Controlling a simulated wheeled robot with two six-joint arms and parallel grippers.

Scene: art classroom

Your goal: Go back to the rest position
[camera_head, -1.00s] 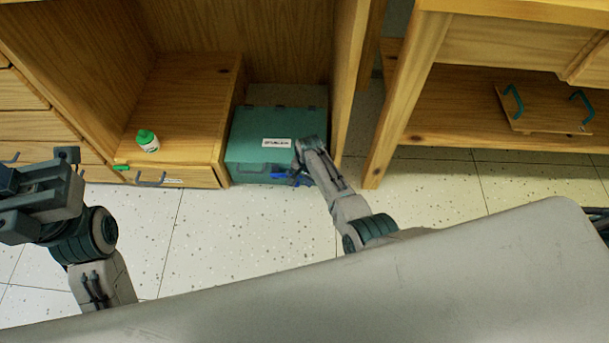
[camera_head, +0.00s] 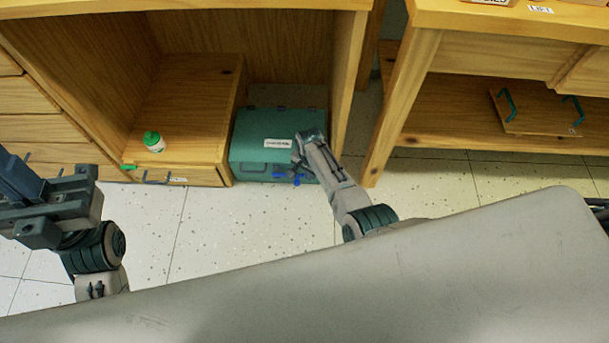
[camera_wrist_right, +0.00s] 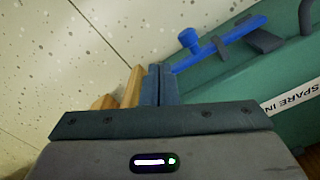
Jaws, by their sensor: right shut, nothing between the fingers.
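My right gripper (camera_head: 298,158) is at the front of a closed teal box (camera_head: 262,128) on the floor; its arm partly hides the box's right side. In the right wrist view the fingers (camera_wrist_right: 158,86) are pressed together with nothing between them. They appear close to the teal box (camera_wrist_right: 225,82), which has a blue latch-like bar (camera_wrist_right: 222,44) and a white label starting "SPARE IN" (camera_wrist_right: 293,97). My left gripper (camera_head: 40,195) is at the left edge of the head view, partly cut off; I cannot see its finger gap.
A wooden cabinet (camera_head: 350,75) surrounds the box. A white bottle with a green cap (camera_head: 154,142) stands on its low shelf, near a green item (camera_head: 129,167). A wooden table (camera_head: 425,60) is on the right, with a handled board (camera_head: 535,112) below. Speckled floor (camera_head: 255,225) lies clear in front.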

